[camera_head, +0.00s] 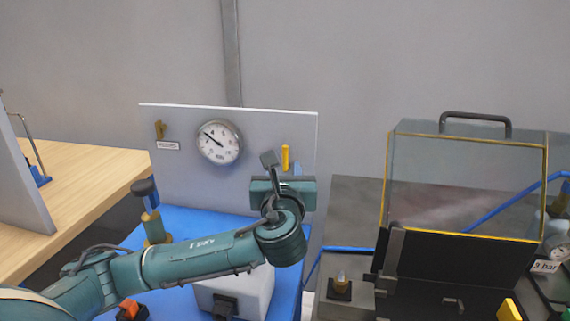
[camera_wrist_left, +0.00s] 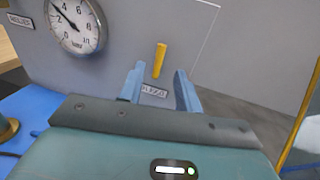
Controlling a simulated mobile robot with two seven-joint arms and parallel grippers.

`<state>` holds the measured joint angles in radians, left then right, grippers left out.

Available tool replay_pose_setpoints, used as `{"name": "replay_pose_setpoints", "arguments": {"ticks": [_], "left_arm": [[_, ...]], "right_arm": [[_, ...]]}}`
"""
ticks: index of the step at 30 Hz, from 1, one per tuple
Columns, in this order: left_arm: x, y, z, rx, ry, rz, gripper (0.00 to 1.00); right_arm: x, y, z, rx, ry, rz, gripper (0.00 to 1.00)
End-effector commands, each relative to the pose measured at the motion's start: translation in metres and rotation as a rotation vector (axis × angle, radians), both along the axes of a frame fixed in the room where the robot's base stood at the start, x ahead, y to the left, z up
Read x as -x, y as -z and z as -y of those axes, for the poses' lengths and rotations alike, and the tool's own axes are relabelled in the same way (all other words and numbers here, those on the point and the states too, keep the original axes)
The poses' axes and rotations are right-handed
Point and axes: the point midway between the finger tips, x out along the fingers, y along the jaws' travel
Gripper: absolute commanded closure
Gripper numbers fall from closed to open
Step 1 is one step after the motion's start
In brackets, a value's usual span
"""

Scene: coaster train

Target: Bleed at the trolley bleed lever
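The yellow bleed lever (camera_head: 285,157) stands upright on the grey panel (camera_head: 250,124) of the blue trolley. In the left wrist view the lever (camera_wrist_left: 159,60) shows above a small label (camera_wrist_left: 153,91) that seems to read BLEED. My left gripper (camera_head: 282,163) is in front of the panel, by the lever. In the left wrist view its two blue-grey fingers (camera_wrist_left: 158,86) are apart, with the lever seen between them and nothing held. Whether a finger touches the lever cannot be told. The round gauge (camera_head: 218,142) has its needle pointing up-left. My right gripper is not in view.
A brass lever (camera_head: 160,130) sits at the panel's left. A clear yellow-edged guard (camera_head: 465,183) is at right. A wooden table (camera_head: 95,180) is at left.

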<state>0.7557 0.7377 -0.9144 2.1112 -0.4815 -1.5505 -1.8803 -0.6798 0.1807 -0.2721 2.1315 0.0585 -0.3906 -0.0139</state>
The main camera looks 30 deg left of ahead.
Motion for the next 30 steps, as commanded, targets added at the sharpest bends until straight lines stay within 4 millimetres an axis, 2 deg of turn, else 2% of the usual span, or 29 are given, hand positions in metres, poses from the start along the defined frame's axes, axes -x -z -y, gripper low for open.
{"name": "replay_pose_setpoints", "arguments": {"ticks": [1, 6, 12, 23, 30], "left_arm": [[-0.011, 0.004, -0.006, 0.0, -0.004, 0.003, 0.66], [-0.038, 0.003, -0.019, 0.001, -0.002, 0.003, 0.66], [-0.057, 0.002, -0.028, 0.001, 0.0, 0.0, 0.66], [-0.061, 0.0, -0.03, 0.001, 0.001, 0.0, 0.66], [-0.061, 0.0, -0.029, 0.001, 0.001, 0.0, 0.86]], "right_arm": [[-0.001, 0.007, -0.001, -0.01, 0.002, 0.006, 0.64], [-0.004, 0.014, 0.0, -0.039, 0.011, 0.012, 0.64], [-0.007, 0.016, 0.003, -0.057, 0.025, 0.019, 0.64], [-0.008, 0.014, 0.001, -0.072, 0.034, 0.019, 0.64], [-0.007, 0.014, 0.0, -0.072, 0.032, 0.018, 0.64]]}}
